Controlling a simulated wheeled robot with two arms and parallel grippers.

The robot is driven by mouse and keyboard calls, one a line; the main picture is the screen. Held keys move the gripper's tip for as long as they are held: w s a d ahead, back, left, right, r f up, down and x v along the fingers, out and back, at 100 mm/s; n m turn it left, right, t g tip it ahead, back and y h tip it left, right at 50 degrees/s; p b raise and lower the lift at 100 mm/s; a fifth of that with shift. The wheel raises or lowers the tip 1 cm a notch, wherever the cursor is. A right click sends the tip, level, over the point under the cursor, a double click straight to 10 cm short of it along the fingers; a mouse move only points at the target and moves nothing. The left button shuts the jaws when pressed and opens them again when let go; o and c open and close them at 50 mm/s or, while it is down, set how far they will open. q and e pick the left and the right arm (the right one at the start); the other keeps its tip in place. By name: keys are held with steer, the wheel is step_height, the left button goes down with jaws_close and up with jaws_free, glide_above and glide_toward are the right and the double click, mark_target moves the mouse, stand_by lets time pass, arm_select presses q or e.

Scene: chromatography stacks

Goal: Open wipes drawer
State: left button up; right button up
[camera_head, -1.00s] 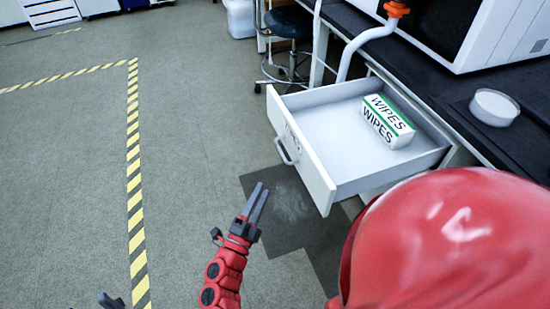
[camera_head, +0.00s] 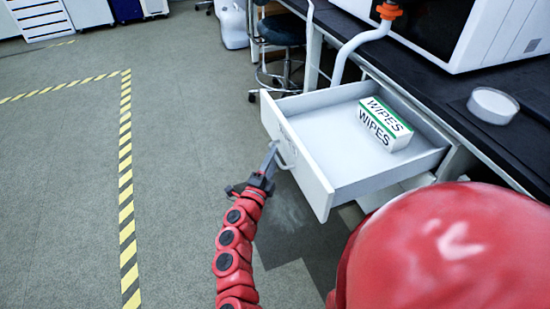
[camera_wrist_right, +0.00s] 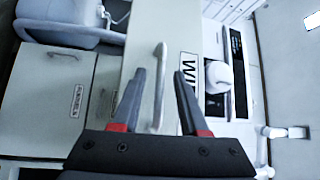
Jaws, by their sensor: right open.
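The wipes drawer (camera_head: 305,170) is pulled out from under the bench, with its white front facing left. A white and green wipes box (camera_head: 386,126) lies inside at its back. The drawer's grey bar handle (camera_head: 288,156) is on the front, close to my right gripper (camera_head: 274,160). In the right wrist view my right gripper (camera_wrist_right: 160,74) is open, with the handle (camera_wrist_right: 159,90) showing between its fingers. I cannot tell whether the fingers touch it. A label starting "WI" (camera_wrist_right: 188,70) is partly covered by one finger. My left gripper is out of view.
The black benchtop (camera_head: 440,95) carries a white instrument (camera_head: 480,35) and a round white dish (camera_head: 493,104). A stool (camera_head: 283,30) stands beyond the drawer. The floor to the left is clear, with yellow-black tape (camera_head: 125,185).

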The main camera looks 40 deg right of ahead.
steer(key=shift+w+d+r, duration=0.1)
steer(key=shift+w+d, duration=0.25)
steer(key=shift+d, duration=0.25)
jaws_close()
stand_by(1.1)
